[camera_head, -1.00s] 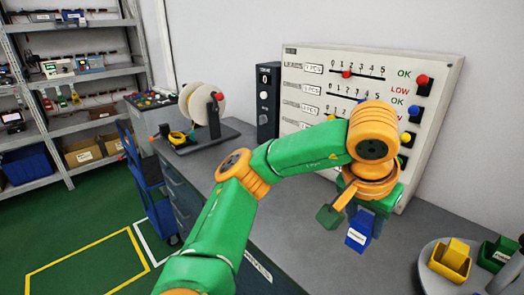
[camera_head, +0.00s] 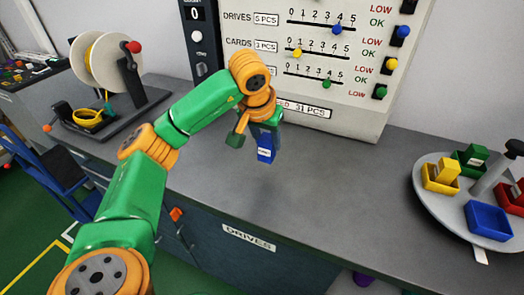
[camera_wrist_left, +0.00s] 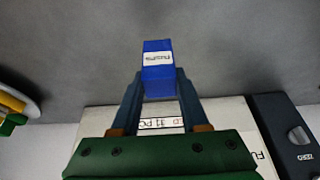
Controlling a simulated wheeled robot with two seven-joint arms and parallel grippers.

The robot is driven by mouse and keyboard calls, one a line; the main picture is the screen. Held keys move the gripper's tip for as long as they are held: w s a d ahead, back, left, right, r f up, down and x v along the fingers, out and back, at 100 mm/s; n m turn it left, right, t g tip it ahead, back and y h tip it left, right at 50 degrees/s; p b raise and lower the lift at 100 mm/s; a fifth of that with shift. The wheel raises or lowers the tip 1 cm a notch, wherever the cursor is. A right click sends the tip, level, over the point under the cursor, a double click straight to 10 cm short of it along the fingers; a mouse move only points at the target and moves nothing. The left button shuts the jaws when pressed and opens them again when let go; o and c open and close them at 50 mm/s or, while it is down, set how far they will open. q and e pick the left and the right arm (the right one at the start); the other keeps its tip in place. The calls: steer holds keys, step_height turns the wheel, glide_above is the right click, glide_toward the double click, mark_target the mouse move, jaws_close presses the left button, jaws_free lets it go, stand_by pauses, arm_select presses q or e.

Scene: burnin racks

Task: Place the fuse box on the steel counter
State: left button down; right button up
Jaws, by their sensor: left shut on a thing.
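The fuse box is a small blue block with a white label (camera_head: 265,155), and it also shows in the left wrist view (camera_wrist_left: 157,72). My left gripper (camera_head: 259,138) is shut on it, with a finger on each side in the left wrist view (camera_wrist_left: 158,90). The box hangs below the gripper over the grey steel counter (camera_head: 330,195); how large the gap beneath it is cannot be told. My right gripper is not in view.
A white panel with sliders (camera_head: 365,95) stands behind the gripper. A cable reel (camera_head: 95,65) is at the left. A round tray (camera_head: 430,205) with red, yellow, green and blue bins is at the right. The counter between gripper and tray is clear.

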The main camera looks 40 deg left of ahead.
mark_target(263, 150)
arm_select(q)
steer(key=shift+w+a+f, duration=0.25)
steer(key=shift+a+f, duration=0.6)
steer(key=shift+f, duration=0.15)
step_height(263, 150, down, 3)
steer(key=shift+f, duration=0.25)
steer(key=shift+c, duration=2.1)
jaws_free()
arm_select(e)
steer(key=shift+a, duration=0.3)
arm_select(q)
steer(key=shift+r, duration=0.35)
steer(key=v, duration=1.1)
steer(key=shift+s+d+r+p, duration=0.15)
steer(key=shift+s+r+p, duration=0.1)
steer(key=shift+r+p, duration=0.1)
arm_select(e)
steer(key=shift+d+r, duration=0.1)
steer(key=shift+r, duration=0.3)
